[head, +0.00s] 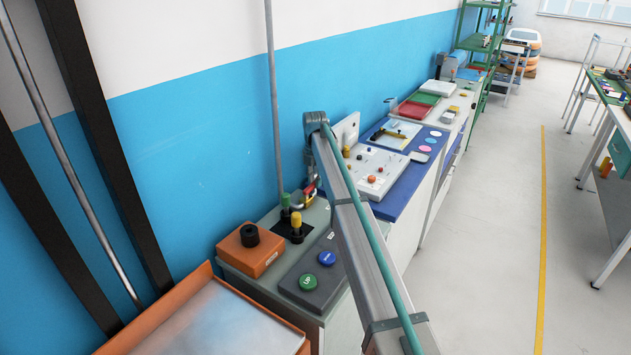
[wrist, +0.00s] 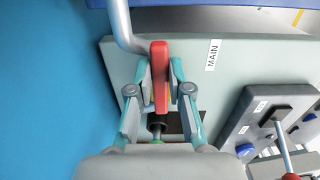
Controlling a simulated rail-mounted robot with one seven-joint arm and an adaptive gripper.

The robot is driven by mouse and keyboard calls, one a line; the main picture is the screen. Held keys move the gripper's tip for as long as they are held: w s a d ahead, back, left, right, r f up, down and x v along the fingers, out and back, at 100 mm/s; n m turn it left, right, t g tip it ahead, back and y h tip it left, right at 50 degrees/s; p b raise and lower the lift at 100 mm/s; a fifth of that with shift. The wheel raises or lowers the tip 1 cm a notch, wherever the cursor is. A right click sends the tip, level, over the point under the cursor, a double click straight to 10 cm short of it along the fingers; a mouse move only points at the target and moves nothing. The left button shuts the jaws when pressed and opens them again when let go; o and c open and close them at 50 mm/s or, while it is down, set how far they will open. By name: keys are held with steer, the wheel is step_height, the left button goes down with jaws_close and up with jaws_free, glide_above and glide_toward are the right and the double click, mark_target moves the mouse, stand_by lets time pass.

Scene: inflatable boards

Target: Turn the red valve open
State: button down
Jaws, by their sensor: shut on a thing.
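The red valve handle (wrist: 160,72) stands edge-on in the middle of the wrist view, beside a bent grey pipe (wrist: 122,25). My gripper (wrist: 160,82) has its two teal-and-grey fingers pressed on either side of the handle, shut on it. A dark stem (wrist: 157,124) shows below the handle, partly hidden by my gripper. In the head view only a small red part of the valve (head: 309,189) shows beside my arm, and the arm hides much of that area.
A "MAIN" label (wrist: 213,55) lies on the pale bench top right of the valve. A dark button panel (head: 312,277), an orange box with a black knob (head: 262,258) and upright green and yellow levers (head: 296,222) stand close by. The blue wall (head: 190,150) is near on the left.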

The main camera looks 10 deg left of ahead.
mark_target(314, 182)
steer(key=c, duration=1.1)
jaws_free()
step_height(314, 182, up, 12)
steer(key=shift+r, duration=0.1)
